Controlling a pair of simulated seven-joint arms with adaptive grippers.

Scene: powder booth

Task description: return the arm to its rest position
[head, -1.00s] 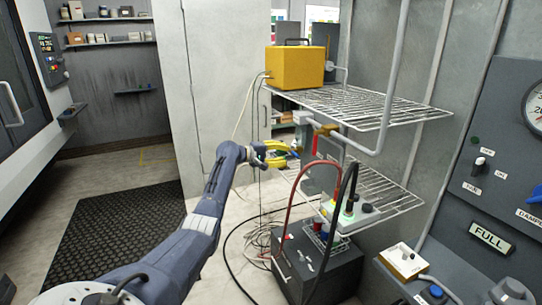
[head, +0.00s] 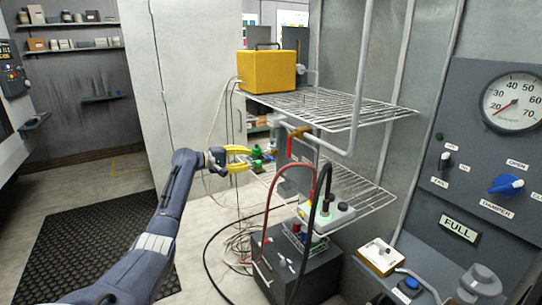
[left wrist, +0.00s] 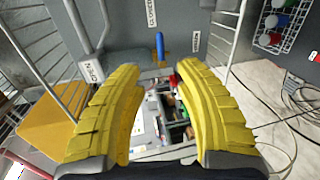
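My left gripper (head: 240,158) has yellow ribbed fingers and is held out in the air, left of the wire shelves, at the end of my raised left arm. In the left wrist view its two fingers (left wrist: 162,95) stand wide apart with nothing held between them. A blue-handled part (left wrist: 160,46) shows beyond the fingertips, apart from them. My right gripper is in neither current view.
The wire shelf (head: 330,108) with a yellow box (head: 268,70) and the lower wire shelf (head: 355,185) are right of the gripper. A dark cabinet (head: 300,275) with hoses stands below. A control panel (head: 480,150) with a gauge is at right. The floor mat (head: 75,240) is clear.

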